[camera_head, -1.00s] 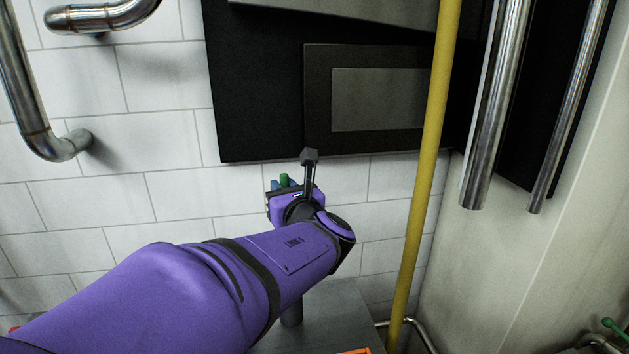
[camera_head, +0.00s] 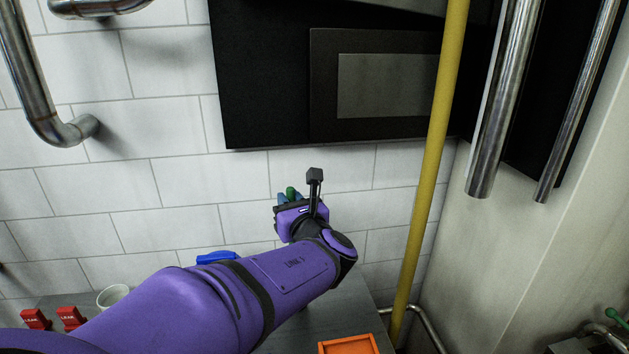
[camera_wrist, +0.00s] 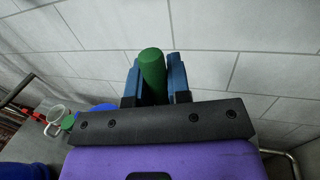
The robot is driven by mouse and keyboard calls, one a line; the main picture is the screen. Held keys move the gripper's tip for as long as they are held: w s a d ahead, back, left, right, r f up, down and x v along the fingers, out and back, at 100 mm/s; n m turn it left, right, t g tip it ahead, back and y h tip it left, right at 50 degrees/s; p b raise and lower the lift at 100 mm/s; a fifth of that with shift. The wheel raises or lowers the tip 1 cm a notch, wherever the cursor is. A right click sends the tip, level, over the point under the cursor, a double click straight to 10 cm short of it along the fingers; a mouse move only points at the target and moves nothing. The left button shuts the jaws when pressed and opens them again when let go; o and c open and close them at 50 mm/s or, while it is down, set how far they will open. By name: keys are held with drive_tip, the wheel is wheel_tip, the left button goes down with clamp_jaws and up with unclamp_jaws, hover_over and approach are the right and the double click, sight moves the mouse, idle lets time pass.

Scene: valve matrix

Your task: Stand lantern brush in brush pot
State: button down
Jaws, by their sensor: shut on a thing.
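My gripper (camera_head: 290,195) is in front of the tiled wall, above the grey table. Its blue fingers are shut on a green, round-ended handle, which I take for the lantern brush (camera_wrist: 152,68). In the wrist view the handle stands between the fingers (camera_wrist: 154,82); its lower part is hidden. A small pale cup (camera_head: 113,296) stands at the table's left, partly behind my arm. It may be the brush pot, but I cannot tell for sure. A clear or pale vessel (camera_wrist: 56,117) shows at the left in the wrist view.
Two red labelled blocks (camera_head: 70,317) stand left of the cup. A blue object (camera_head: 216,257) lies behind my arm. An orange tray (camera_head: 348,345) is at the table's front right. A yellow vertical pipe (camera_head: 425,190) stands right of my gripper. Bare table (camera_head: 340,305) shows between arm and pipe.

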drive_tip(key=shift+f, duration=3.4)
drive_tip(key=c, duration=1)
unclamp_jaws()
